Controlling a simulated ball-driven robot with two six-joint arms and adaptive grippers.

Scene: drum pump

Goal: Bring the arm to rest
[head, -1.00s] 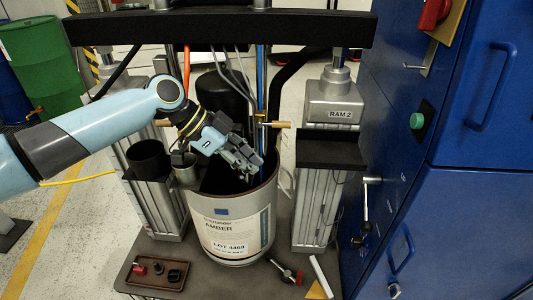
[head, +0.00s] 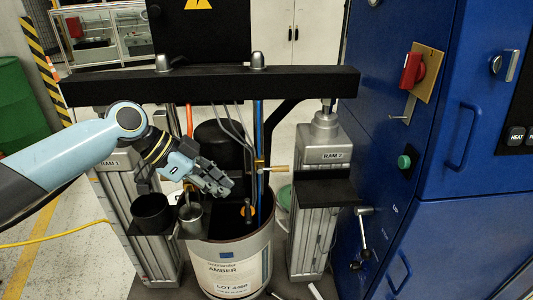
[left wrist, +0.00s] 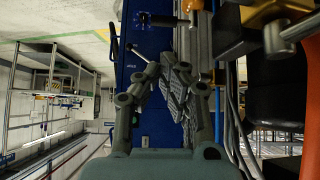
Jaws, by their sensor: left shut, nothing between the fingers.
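My left arm comes in from the left in the head view. Its gripper (head: 222,185) is over the rim of the amber-labelled drum (head: 235,272), in front of the black cylinder of the pump. In the left wrist view the gripper's fingers (left wrist: 172,82) are shut with nothing between them. My right gripper does not show in either view.
Ram posts flank the drum, the right one (head: 318,150) marked RAM 2. A black crossbar (head: 215,84) spans above. A black cup (head: 151,212) and a metal cup (head: 190,218) stand left of the drum. A blue cabinet (head: 445,120) stands on the right.

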